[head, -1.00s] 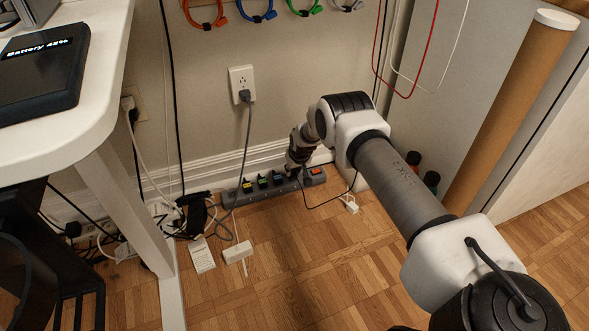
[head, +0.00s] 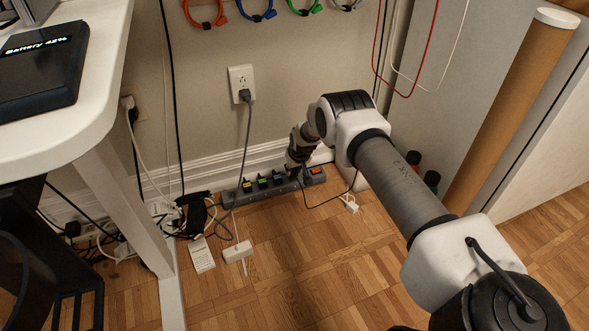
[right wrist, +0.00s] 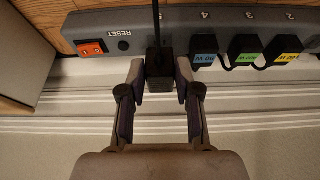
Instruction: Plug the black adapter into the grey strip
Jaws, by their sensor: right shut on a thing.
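The grey strip (head: 312,177) lies on the floor along the white baseboard, with its orange-red switch at the right end. It also shows in the right wrist view (right wrist: 180,18). My right gripper (head: 294,171) points down at the strip. In the right wrist view it (right wrist: 159,74) is shut on the black adapter (right wrist: 158,64), one finger on each side. The adapter is against the strip between the reset button and the plug by number 4. Its black cord runs up across the strip. I cannot tell whether its prongs are seated. My left gripper is out of view.
Plugs with blue (right wrist: 205,44), green (right wrist: 246,45) and yellow (right wrist: 285,45) labels fill neighbouring outlets. A white adapter (head: 237,252) and tangled cables lie left on the floor. The desk leg (head: 135,215) stands left, a cardboard tube (head: 510,110) right. The front floor is clear.

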